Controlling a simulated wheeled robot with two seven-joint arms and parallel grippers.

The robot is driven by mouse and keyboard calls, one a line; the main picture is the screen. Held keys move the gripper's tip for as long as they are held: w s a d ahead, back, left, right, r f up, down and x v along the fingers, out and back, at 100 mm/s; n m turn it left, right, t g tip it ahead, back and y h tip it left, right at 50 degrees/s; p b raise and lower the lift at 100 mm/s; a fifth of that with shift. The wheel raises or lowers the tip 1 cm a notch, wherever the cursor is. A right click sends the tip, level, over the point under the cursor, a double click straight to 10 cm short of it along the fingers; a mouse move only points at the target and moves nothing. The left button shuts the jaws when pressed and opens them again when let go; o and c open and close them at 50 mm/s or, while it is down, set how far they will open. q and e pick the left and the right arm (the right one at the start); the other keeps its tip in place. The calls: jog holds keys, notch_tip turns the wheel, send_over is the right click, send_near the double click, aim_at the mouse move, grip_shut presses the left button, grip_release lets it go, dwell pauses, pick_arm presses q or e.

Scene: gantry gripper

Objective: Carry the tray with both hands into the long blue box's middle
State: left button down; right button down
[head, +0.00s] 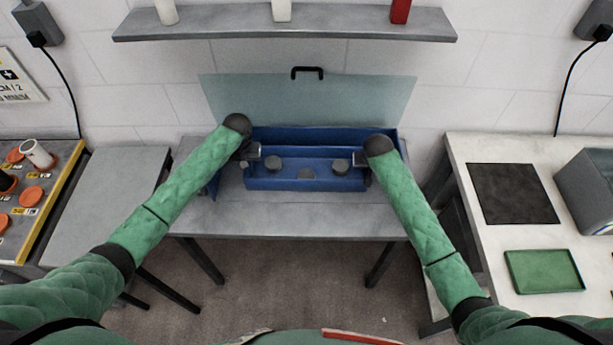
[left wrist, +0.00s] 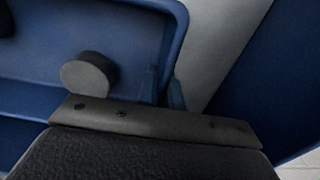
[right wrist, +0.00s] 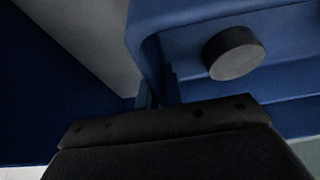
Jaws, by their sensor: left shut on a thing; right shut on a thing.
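A blue tray (head: 306,182) with several dark round pieces in it is held level between my two grippers. My left gripper (head: 252,160) is shut on the tray's left end, and my right gripper (head: 364,164) is shut on its right end. The tray's corner and a round piece (left wrist: 88,75) show in the left wrist view. Another round piece (right wrist: 233,53) shows in the right wrist view. The long blue box (head: 320,136) stands behind and around the tray on the grey table. Its clear lid (head: 308,100) with a black handle is raised. I cannot tell the tray's height over the box floor.
A shelf (head: 285,24) hangs above the lid. A white bench (head: 500,235) at the right carries a black mat (head: 514,193), a green tray (head: 543,271) and a grey bin (head: 588,190). An orange-marked board (head: 35,195) is at the left. The grey table's front (head: 300,219) is clear.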

pick_arm(q)
jog(key=c, duration=1.6)
grip_release()
pick_arm(e)
jog(key=c, duration=1.6)
grip_release()
pick_arm(q)
jog(key=shift+o, duration=0.2)
pick_arm(e)
jog(key=shift+o, duration=0.2)
pick_arm(q)
notch_tip(320, 180, up, 12)
jog(key=shift+a+f, duration=0.1)
pick_arm(e)
jog(key=v, duration=1.2)
jog(key=shift+s, duration=0.1)
